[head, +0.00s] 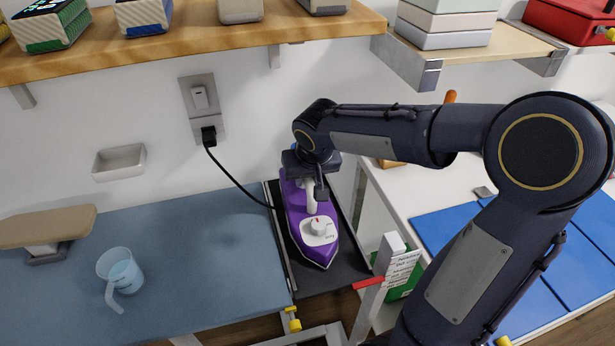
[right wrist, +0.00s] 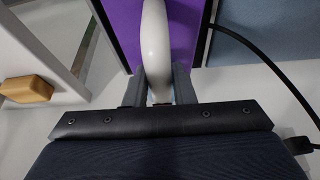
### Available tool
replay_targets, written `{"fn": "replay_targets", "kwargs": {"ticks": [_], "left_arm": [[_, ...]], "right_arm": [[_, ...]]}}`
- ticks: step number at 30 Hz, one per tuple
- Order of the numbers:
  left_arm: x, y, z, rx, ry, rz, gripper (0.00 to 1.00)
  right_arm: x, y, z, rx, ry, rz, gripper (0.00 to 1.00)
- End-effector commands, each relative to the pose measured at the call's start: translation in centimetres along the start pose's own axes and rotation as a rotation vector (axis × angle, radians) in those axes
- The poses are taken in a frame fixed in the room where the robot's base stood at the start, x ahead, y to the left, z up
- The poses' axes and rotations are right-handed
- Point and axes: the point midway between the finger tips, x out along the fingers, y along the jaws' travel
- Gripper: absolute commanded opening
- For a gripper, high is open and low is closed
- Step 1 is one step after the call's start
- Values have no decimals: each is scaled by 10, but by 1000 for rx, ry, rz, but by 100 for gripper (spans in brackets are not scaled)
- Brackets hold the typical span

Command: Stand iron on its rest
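The purple iron (head: 309,232) with a white handle and a white dial lies over a dark rest (head: 345,265), at the right end of the blue ironing board. Its pointed tip faces the front. I cannot tell whether its underside touches the rest. My right gripper (head: 313,190) is at the iron's handle from behind and above. In the right wrist view, the fingers (right wrist: 158,85) sit close against both sides of the white handle (right wrist: 155,45), with purple body beyond. My left gripper is not in view.
A black cord runs from the wall socket (head: 203,108) to the iron. A clear jug (head: 120,272) and a small padded board (head: 45,226) are on the blue board (head: 205,260) at left. A shelf (head: 200,45) hangs above. A label post (head: 385,270) stands right of the rest.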

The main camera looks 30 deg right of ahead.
Motion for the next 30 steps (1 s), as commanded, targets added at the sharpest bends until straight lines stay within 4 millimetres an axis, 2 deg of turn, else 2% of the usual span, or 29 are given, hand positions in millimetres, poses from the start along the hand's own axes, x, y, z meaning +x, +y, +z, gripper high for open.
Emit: {"fn": "replay_targets", "kwargs": {"ticks": [1, 5, 14, 17, 24, 30], "left_arm": [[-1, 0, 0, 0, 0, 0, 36], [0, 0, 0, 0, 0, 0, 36], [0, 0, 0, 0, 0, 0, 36], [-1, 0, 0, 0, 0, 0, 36], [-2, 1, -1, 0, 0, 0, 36], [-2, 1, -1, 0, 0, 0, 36]], "right_arm": [[-1, 0, -1, 0, 2, -1, 30], [-1, 0, 0, 0, 0, 0, 46], [-1, 0, 2, 0, -6, 2, 46], [-12, 0, 0, 0, -1, 1, 46], [-53, 0, 0, 0, 1, -1, 46], [-75, 0, 0, 0, 0, 0, 46]]}}
